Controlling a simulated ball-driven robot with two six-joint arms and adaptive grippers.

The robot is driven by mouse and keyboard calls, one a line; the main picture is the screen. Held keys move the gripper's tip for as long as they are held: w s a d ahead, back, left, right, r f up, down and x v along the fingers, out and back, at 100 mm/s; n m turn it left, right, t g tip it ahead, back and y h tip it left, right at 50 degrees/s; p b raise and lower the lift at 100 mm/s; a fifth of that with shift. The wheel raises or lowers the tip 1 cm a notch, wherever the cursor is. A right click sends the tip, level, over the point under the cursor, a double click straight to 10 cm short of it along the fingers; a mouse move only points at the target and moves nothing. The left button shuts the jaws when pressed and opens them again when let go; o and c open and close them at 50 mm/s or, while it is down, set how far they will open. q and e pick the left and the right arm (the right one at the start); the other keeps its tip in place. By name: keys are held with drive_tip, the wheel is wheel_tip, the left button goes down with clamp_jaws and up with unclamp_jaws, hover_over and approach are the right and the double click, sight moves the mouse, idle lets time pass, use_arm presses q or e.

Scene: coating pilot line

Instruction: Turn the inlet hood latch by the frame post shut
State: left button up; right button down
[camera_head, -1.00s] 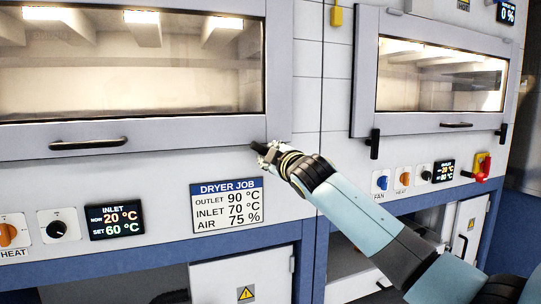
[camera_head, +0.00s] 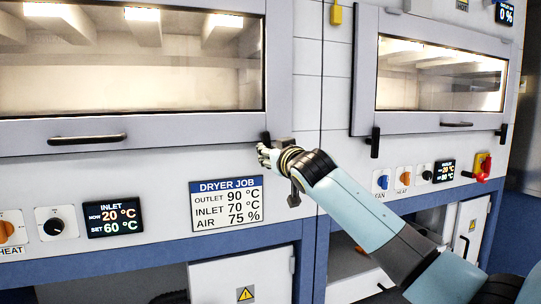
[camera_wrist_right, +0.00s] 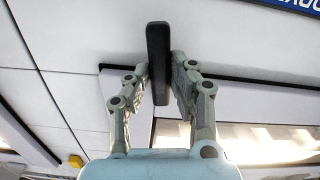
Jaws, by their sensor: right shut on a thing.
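The inlet hood (camera_head: 190,130) is the left glazed hood. Its latch (camera_head: 265,138) is a short dark lever at the hood's lower right corner, by the frame post (camera_head: 307,110). In the head view only its upper end shows; my right gripper (camera_head: 266,155) hides the rest. In the right wrist view the dark latch (camera_wrist_right: 157,60) stands upright between the fingers of my right gripper (camera_wrist_right: 166,75), which are shut on it. The latch lies across the hood's edge there. My left gripper is not in view.
The inlet hood's handle (camera_head: 87,139) is left of the latch. A dryer job sign (camera_head: 227,204) is below. The right hood (camera_head: 437,122) has dark latches at its lower corners (camera_head: 375,143). Knobs and displays line the panel underneath.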

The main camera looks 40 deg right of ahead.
drive_tip(key=shift+f+m, duration=0.2)
drive_tip(key=shift+m, duration=0.7)
drive_tip(key=c, duration=1.2)
unclamp_jaws()
drive_tip(key=shift+r, duration=0.1)
drive_tip(key=shift+o, duration=0.2)
drive_tip(key=v, duration=1.2)
